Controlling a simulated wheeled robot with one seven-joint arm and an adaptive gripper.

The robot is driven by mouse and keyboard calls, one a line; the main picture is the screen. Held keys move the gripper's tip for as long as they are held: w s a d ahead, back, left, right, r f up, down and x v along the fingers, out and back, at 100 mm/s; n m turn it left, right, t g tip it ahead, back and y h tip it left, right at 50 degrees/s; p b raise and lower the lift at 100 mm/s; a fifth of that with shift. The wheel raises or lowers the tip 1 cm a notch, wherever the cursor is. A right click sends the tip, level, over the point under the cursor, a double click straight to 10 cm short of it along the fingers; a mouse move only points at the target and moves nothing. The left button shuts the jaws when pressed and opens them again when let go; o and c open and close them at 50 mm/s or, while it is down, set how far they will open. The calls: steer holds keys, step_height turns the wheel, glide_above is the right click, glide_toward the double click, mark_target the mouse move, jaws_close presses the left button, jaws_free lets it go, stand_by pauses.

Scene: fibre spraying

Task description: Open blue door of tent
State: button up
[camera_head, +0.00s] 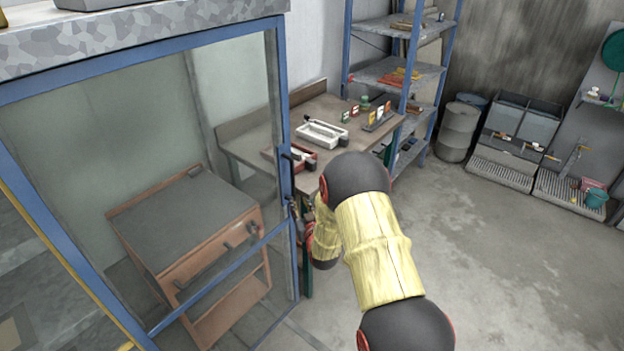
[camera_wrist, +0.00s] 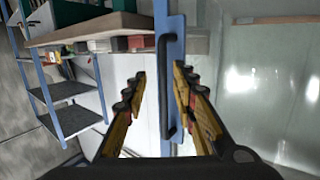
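The tent's blue door (camera_head: 279,90) is a blue frame with clear panels at the left of the head view, and it looks shut. Its blue upright (camera_wrist: 176,28) runs down the middle of the wrist view. A black vertical bar handle (camera_wrist: 164,85) is fixed along this upright. My gripper (camera_wrist: 159,73) is open, with one finger on each side of the handle in the picture. I cannot tell whether either finger touches it. In the head view my arm hides most of the gripper beside the door's right edge.
A wooden cabinet (camera_head: 185,237) stands behind the clear panel. A workbench (camera_head: 335,112) with trays and a blue-post shelf (camera_head: 385,72) stand beyond the door. The concrete floor at right is clear.

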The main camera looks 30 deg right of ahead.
mark_target(293, 182)
steer(key=shift+t, duration=0.8)
steer(key=w+r, duration=0.1)
steer(key=w, duration=0.1)
steer(key=w+d+r, duration=0.1)
steer(key=w+r, duration=0.1)
steer(key=w, duration=0.1)
steer(key=w+r+b, duration=0.1)
steer(key=w, duration=0.2)
steer(key=shift+d+r, duration=0.2)
steer(key=shift+d, duration=0.1)
steer(key=c, duration=0.4)
jaws_close()
